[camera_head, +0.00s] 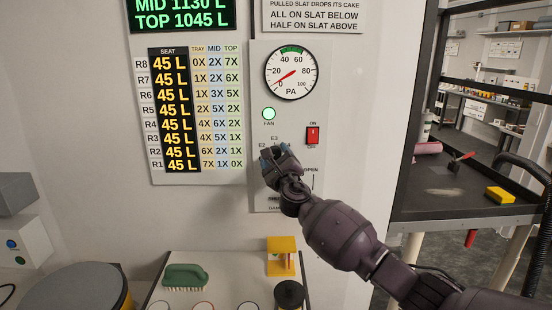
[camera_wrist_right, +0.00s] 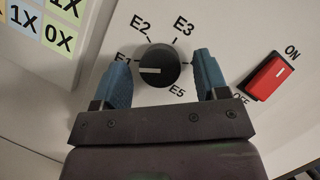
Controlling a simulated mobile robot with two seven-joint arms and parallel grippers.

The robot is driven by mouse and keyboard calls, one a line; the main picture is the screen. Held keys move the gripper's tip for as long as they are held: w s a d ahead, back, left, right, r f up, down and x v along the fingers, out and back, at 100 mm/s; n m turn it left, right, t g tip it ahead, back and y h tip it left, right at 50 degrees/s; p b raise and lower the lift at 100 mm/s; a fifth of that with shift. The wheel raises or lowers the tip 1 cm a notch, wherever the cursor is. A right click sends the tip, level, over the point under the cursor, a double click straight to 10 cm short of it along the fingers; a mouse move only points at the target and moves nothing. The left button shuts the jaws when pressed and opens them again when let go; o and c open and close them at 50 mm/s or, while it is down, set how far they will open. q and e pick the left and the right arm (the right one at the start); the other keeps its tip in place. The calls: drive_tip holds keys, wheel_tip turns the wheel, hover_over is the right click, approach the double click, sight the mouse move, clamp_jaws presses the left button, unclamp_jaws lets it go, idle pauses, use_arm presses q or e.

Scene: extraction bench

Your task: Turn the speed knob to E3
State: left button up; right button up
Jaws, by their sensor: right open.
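The speed knob (camera_wrist_right: 158,66) is a round black dial with a white pointer line, on the pale panel in the right wrist view. Its pointer aims left, toward the E1 mark. The E2 mark (camera_wrist_right: 140,23) is above left of it, the E3 mark (camera_wrist_right: 183,25) above right, and E5 below right. My right gripper (camera_wrist_right: 163,72) is open, its blue fingers on either side of the knob with a gap at each side. In the head view my right gripper (camera_head: 277,154) covers the knob, with E2 and E3 showing above it. My left gripper is not in view.
A red ON/OFF switch (camera_head: 312,135) is right of the knob; it also shows in the wrist view (camera_wrist_right: 271,78). A green fan lamp (camera_head: 269,113) and a PA gauge (camera_head: 292,73) are above. A green brush (camera_head: 185,277) and a yellow stand (camera_head: 281,258) are below.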

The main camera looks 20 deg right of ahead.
drive_tip(key=c, duration=0.9)
